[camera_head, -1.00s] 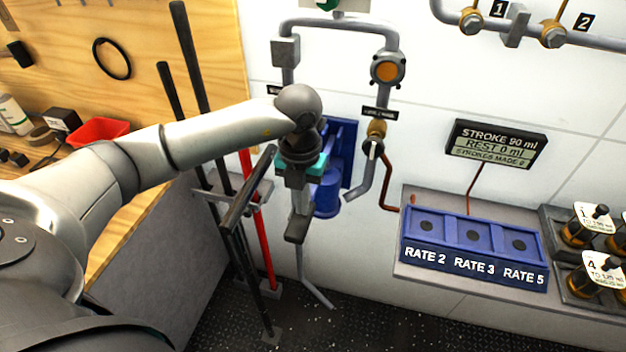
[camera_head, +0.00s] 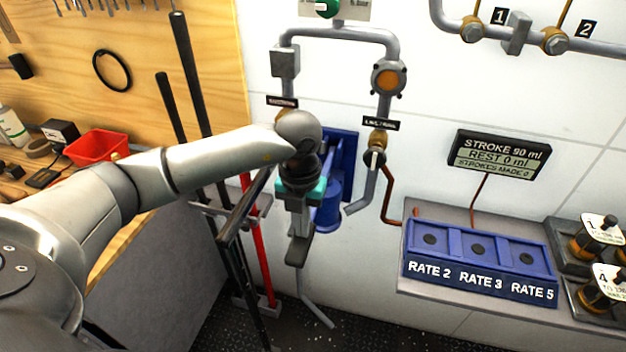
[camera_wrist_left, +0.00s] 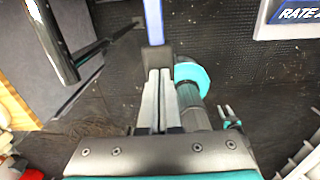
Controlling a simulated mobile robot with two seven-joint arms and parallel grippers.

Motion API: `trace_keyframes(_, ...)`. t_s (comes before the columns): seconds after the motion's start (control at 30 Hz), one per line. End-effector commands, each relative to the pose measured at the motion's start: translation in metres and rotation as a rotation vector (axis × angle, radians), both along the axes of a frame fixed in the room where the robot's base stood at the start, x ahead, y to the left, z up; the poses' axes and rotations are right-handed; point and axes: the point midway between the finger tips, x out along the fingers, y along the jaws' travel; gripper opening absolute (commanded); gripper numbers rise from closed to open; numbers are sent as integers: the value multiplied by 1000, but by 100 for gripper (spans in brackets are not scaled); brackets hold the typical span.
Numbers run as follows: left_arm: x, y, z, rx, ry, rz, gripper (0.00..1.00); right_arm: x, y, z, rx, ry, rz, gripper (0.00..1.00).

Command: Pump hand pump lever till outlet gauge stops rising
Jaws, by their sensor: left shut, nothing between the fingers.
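The blue pump body (camera_head: 327,205) is mounted on the wall, partly hidden behind my left gripper (camera_head: 298,254). That gripper points down in front of it, shut and empty. In the left wrist view its fingers (camera_wrist_left: 155,62) are together. A dark bent bar (camera_head: 243,207) stands just left of the gripper, apart from it in the head view; I cannot tell if it is the pump lever. A round orange-faced fitting (camera_head: 388,78) sits on the pipe above right; I cannot read a gauge value on it. The display (camera_head: 500,157) reads STROKE 90 ml, REST 0 ml, STROKES MADE 0. My right gripper is out of view.
A blue panel labelled RATE 2, RATE 3, RATE 5 (camera_head: 478,262) stands on a grey shelf at right. A red rod (camera_head: 258,245) and dark poles (camera_head: 197,85) stand left of the pump. A red bin (camera_head: 97,147) sits on the bench. Grey pipes run above.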

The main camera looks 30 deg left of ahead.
Motion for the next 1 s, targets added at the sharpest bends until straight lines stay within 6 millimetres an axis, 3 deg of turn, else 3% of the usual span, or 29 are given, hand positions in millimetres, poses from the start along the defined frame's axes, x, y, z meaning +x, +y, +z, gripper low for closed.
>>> trace_keyframes(0.03,0,1,10,2,0,0,0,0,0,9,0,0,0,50)
trace_keyframes(0.7,0,0,90,1,0,1,0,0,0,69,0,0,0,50)
trace_keyframes(1.0,0,0,94,0,0,1,0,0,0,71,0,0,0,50)
